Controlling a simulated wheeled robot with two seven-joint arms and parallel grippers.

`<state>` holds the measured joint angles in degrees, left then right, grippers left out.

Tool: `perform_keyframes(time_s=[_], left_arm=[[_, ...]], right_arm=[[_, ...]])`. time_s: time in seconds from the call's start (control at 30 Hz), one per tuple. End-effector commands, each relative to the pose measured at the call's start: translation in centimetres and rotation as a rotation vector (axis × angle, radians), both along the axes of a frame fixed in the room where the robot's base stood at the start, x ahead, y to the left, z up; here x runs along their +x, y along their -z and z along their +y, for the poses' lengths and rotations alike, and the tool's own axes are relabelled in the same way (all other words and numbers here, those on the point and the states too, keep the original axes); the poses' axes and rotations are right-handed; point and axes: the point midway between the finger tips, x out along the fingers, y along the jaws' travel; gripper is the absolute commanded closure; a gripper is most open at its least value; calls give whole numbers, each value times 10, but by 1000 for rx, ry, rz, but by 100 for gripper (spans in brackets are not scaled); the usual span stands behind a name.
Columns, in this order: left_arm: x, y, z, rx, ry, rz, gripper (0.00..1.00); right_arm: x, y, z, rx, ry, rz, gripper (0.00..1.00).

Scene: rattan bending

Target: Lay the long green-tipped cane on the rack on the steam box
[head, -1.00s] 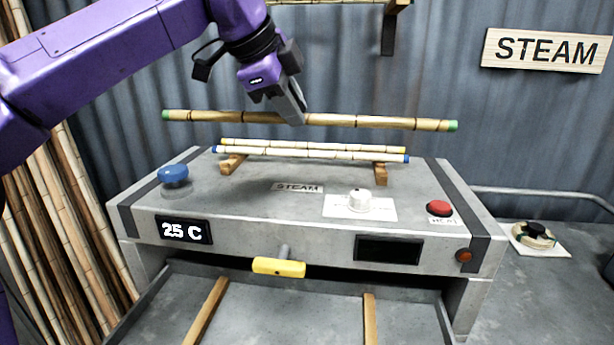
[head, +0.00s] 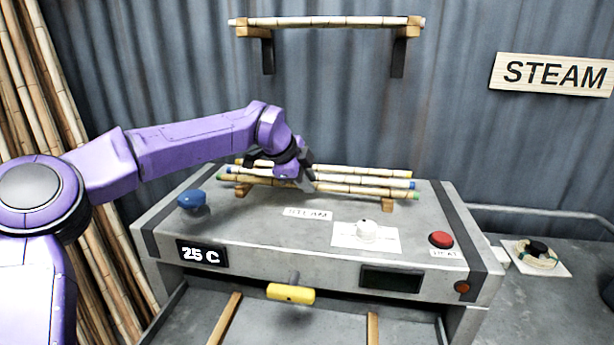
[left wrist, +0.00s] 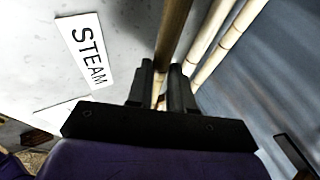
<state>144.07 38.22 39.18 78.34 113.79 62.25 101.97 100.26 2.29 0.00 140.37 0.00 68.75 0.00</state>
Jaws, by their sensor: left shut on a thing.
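The long green-tipped cane (head: 365,190) lies across the front of the rack (head: 386,205) on top of the steam box (head: 270,226). It is level with the blocks; I cannot tell whether it bears on them. My left gripper (head: 308,184) is shut around its middle, and the left wrist view shows the cane (left wrist: 172,38) between the two fingers (left wrist: 163,85). A blue-tipped cane (head: 375,181) and a yellow-tipped cane (head: 370,171) lie behind it on the rack, roughly parallel. My arm hides part of the canes' left halves. My right gripper is out of view.
A yellow handle (head: 291,293) sticks out in front. A wall shelf (head: 325,22) hangs above the rack. Tall canes lean at the left.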

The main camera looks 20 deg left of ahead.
Motion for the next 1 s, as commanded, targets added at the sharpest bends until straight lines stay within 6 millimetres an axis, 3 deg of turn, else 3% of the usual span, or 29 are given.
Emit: perform_keyframes(time_s=[0.33,0.37,0.4,0.43,0.8,1.0], left_arm=[[0,5,0,0,0,-1,100],[0,3,0,0,0,-1,69],[0,3,0,0,0,-1,56],[0,3,0,0,0,-1,53],[-2,-5,1,-1,0,-3,53],[-29,-41,12,-2,-2,-7,53]], right_arm=[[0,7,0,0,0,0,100],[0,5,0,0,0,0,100],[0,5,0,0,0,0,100],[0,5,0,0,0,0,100],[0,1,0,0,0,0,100],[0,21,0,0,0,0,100]])
